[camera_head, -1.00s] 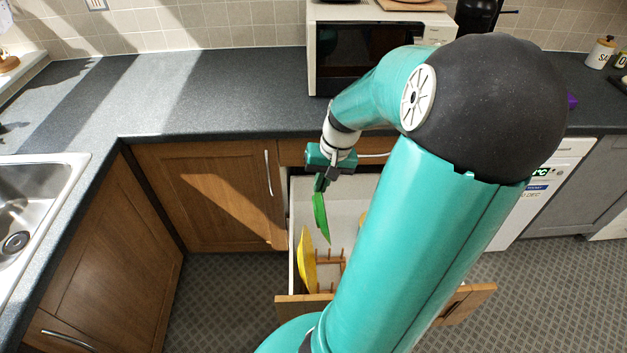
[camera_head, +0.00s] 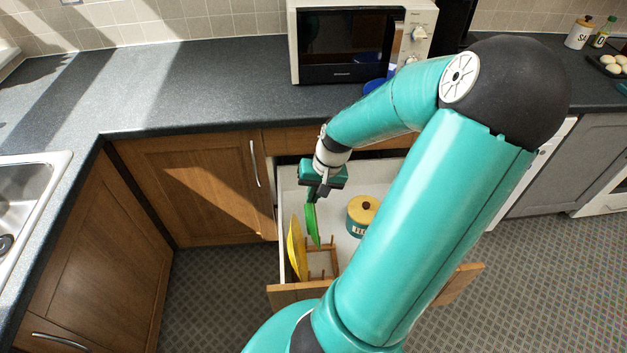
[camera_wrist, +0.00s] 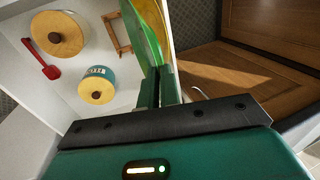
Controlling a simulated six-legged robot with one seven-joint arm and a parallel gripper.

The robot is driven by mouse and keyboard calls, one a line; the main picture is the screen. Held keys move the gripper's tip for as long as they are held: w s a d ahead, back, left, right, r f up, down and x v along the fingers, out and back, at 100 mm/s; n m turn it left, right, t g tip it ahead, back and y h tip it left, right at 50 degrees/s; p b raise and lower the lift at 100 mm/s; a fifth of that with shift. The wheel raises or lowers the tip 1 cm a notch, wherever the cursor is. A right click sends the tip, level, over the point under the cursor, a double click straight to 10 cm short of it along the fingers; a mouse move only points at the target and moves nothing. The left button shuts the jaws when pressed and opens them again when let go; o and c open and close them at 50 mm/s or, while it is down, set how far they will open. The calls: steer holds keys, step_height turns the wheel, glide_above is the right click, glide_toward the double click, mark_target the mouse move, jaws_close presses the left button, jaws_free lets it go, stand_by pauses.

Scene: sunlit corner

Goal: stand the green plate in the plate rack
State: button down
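The green plate (camera_head: 312,224) hangs edge-on below my gripper (camera_head: 313,198), over the open drawer. In the wrist view my gripper (camera_wrist: 158,88) is shut on the rim of the green plate (camera_wrist: 140,30). The wooden plate rack (camera_head: 322,262) stands in the front left of the drawer; it also shows in the wrist view (camera_wrist: 116,38). A yellow plate (camera_head: 296,250) stands on edge at the rack's left end. The green plate is just right of the yellow plate; I cannot tell whether it touches the rack.
The open drawer (camera_head: 286,185) also holds a teal canister with a yellow lid (camera_head: 361,215). The wrist view shows another round yellow-lidded container (camera_wrist: 58,34) and a red scoop (camera_wrist: 42,62). The worktop (camera_head: 200,85) and microwave (camera_head: 345,45) stand behind.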

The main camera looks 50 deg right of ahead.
step_height(320, 180, down, 20)
stand_by(1.6)
steer(key=c, duration=1.5)
jaws_free()
steer(key=shift+c, duration=0.2)
steer(key=shift+d, duration=0.1)
steer(key=v, duration=1.3)
steer(key=shift+r, duration=0.4)
